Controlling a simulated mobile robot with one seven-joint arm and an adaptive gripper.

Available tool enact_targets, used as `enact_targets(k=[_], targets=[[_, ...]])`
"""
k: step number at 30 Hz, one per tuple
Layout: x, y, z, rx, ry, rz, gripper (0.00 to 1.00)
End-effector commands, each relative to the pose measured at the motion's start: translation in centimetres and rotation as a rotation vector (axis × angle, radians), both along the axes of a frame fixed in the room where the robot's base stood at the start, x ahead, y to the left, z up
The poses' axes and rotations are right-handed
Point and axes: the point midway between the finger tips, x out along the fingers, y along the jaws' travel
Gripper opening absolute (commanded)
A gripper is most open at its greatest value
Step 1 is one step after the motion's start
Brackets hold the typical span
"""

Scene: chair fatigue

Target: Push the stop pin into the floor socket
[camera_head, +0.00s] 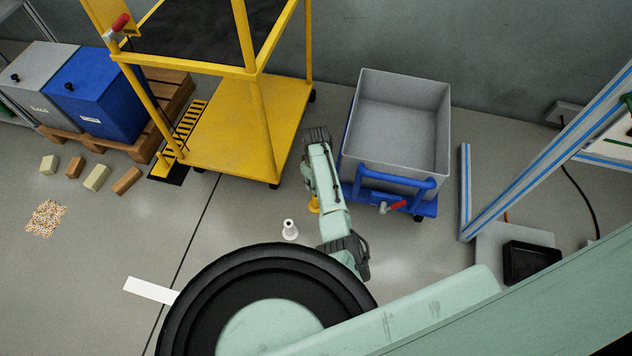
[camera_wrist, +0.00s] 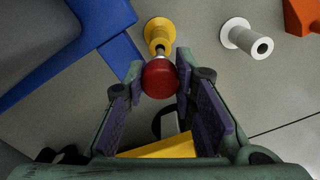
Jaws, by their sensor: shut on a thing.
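My gripper (camera_wrist: 159,90) is shut on the red knob of the stop pin (camera_wrist: 160,79) in the wrist view, with one dark finger on each side. A short metal shaft shows just beyond the knob, in line with a yellow flanged socket (camera_wrist: 158,35) on the floor. How deep the pin sits in it is hidden by the knob. A white flanged socket (camera_wrist: 247,38) stands apart to the right. In the head view the yellow socket (camera_head: 313,205) is partly covered by my arm, and the white socket (camera_head: 290,230) stands clear. My fingertips are hidden there.
A blue cart (camera_head: 395,185) with a grey bin (camera_head: 402,120) stands right of my arm. A yellow trolley (camera_head: 235,130) stands to its left. Several small blocks (camera_head: 97,178) and a pile of pellets (camera_head: 46,218) lie at far left. The floor left of the white socket is open.

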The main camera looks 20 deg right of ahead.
Motion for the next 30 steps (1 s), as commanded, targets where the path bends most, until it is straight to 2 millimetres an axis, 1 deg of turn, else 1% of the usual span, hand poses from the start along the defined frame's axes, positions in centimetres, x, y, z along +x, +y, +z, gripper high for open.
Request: enact_targets(k=[13, 30], targets=[[0.0, 0.0, -0.1, 0.000, 0.000, 0.000, 0.00], [0.0, 0.0, -1.6, 0.000, 0.000, 0.000, 0.00]])
